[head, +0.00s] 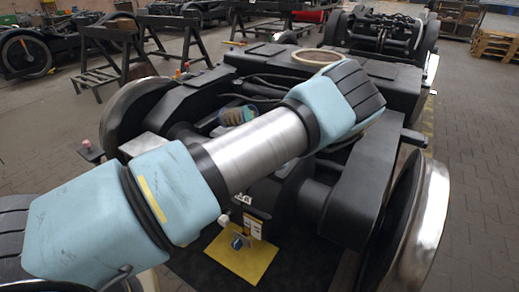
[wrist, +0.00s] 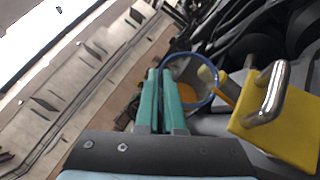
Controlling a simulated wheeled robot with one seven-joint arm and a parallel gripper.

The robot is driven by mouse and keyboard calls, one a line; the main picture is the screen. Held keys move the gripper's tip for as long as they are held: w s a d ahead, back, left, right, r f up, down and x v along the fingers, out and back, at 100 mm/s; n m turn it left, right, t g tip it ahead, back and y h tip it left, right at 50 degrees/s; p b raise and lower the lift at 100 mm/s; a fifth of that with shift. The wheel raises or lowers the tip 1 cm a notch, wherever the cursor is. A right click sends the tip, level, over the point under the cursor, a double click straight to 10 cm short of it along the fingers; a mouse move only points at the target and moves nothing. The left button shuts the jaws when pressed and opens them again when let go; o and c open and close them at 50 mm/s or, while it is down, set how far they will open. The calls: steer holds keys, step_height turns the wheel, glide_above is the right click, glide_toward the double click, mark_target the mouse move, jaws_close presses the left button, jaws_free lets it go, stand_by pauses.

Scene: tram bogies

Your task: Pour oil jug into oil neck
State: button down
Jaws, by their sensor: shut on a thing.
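The wrist view shows my gripper (wrist: 160,85), with two teal fingers close together. It is shut on the oil jug (wrist: 187,94), whose body lies just right of the fingers. The jug is clear, with a blue rim and amber oil low inside. It looks tilted in this view, but I cannot tell its true tilt. I cannot pick out the oil neck with certainty in either view.
A yellow block (wrist: 285,125) with a shiny metal loop is close right of the jug. The dark bogie frame (head: 355,195) with a bright wheel (head: 415,235) lies below my arm. A yellow plate (head: 245,258) is on it. Open floor (head: 480,180) is at right.

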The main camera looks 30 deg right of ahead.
steer(key=shift+s+f+m+b, duration=0.1)
steer(key=shift+m+b, duration=0.2)
steer(key=shift+b, duration=0.1)
steer(key=shift+s+d+m+t+h+b, duration=0.6)
steer(key=shift+s+m, duration=0.2)
steer(key=shift+m, duration=0.2)
stand_by(1.7)
